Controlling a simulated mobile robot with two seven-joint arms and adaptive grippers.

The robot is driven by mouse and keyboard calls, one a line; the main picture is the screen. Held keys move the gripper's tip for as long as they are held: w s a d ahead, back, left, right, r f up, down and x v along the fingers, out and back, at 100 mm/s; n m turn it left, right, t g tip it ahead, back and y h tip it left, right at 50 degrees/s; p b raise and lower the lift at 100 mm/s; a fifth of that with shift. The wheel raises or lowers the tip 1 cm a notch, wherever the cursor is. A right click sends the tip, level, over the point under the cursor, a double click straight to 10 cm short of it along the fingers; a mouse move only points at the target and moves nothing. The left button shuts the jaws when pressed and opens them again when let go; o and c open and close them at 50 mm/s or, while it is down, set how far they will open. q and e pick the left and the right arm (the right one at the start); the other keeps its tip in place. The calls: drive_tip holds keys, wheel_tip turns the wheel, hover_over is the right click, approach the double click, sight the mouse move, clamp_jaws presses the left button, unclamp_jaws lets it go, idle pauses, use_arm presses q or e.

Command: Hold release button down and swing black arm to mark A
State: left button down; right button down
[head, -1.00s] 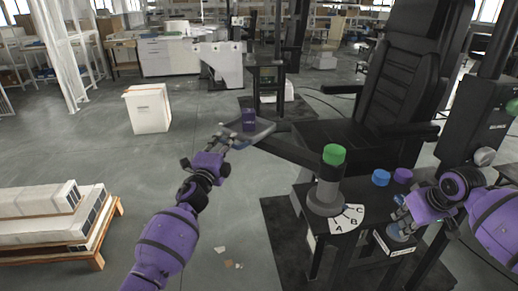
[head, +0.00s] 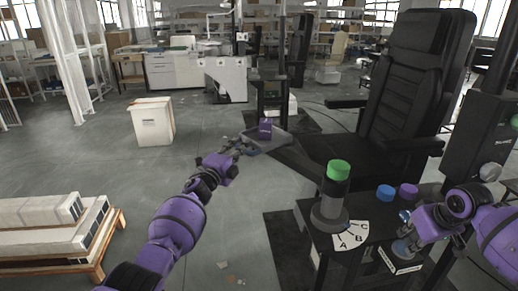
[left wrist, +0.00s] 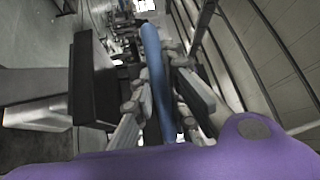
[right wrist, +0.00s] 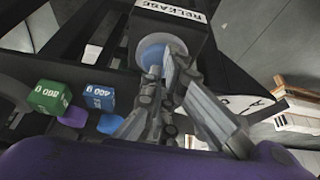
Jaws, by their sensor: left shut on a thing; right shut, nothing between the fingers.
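The black arm (head: 301,162) runs from the green-capped post (head: 331,205) back and left to a tray (head: 283,143) carrying a purple block (head: 265,129). My left gripper (head: 240,149) is shut on a blue handle at the tray's end; the blue handle (left wrist: 154,75) lies between its fingers in the left wrist view. A white dial (head: 352,236) at the post's foot shows marks A, B and C. My right gripper (head: 405,240) is shut, fingertips against the blue release button (right wrist: 152,51) on the box labelled RELEASE (right wrist: 180,22). How far the button is pressed is unclear.
A black seat (head: 412,110) stands behind the arm. A white bin (head: 154,122) and a loaded pallet (head: 60,235) are left. Floor beside the tray is open.

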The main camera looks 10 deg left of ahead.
use_arm(q)
drive_tip(key=shift+d+f, duration=0.15)
drive_tip(key=c, duration=1.8)
unclamp_jaws()
drive_tip(key=shift+o, duration=0.3)
